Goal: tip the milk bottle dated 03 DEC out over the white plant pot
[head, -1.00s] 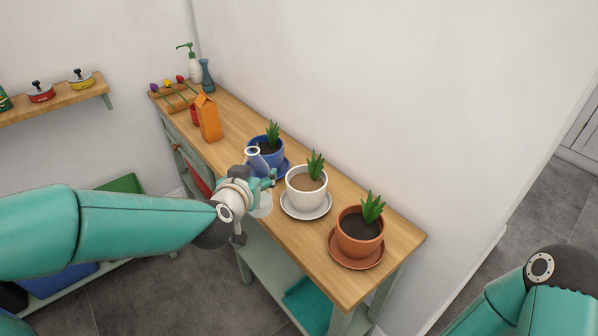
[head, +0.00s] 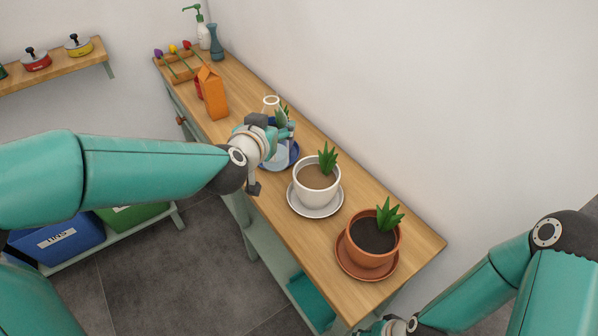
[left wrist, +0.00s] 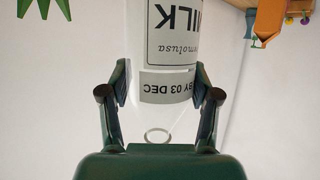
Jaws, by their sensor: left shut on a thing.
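My left gripper (head: 280,131) is shut on a clear glass milk bottle (head: 275,159). The bottle stands nearly upright, its open mouth at the top. In the left wrist view the bottle (left wrist: 170,45) shows upside down between the fingers, with the label reading MILK and BY 03 DEC. The white plant pot (head: 313,199) stands on its saucer to the right of the bottle, with a green plant and a light brown surface inside. The bottle is apart from this pot. My right gripper (head: 383,328) is partly cut off at the bottom edge; its jaws are unclear.
A blue pot, mostly hidden behind my left gripper, has a blue saucer (head: 293,155). A terracotta pot (head: 370,257) stands near the front end of the wooden bench (head: 285,222). An orange carton (head: 212,95) stands farther back. The wall borders the bench on the right.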

